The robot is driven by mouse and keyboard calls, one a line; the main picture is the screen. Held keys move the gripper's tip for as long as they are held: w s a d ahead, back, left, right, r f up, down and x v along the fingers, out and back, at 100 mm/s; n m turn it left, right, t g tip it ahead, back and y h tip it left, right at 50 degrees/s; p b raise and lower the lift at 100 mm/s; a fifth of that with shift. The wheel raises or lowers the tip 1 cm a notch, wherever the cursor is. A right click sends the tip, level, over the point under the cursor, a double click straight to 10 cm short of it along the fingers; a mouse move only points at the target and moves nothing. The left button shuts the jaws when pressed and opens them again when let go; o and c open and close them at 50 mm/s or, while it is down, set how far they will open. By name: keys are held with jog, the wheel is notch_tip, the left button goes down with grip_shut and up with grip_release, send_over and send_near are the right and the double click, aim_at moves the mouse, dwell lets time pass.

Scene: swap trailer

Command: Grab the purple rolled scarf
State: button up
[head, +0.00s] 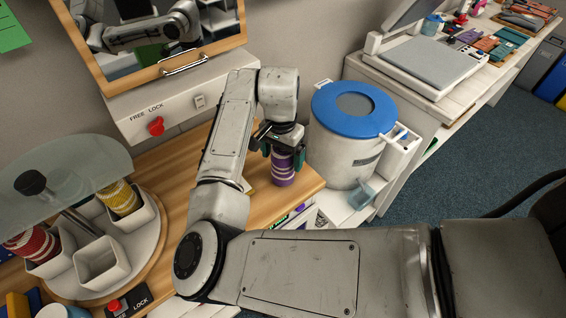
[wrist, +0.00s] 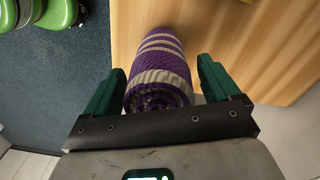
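The purple rolled scarf (head: 283,172), with pale stripes, stands upright on the wooden counter near its right end, just below my gripper (head: 277,152). In the wrist view the scarf (wrist: 160,75) lies between the two green fingers of my gripper (wrist: 161,78). The gripper is open, with a narrow gap at the right finger; the left finger is very close to the scarf, and I cannot tell if it touches. The scarf's far end rests on the wood. My wrist partly hides its top in the head view.
A round carousel (head: 150,254) with bins holding a yellow roll (head: 121,198) and a red roll (head: 33,244) stands left. A white bucket with a blue lid (head: 354,108) stands close right of the scarf. A mirror cabinet (head: 150,50) is behind. The counter edge is near the scarf.

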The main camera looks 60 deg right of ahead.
jog(key=c, duration=1)
jog(key=shift+r, duration=0.1)
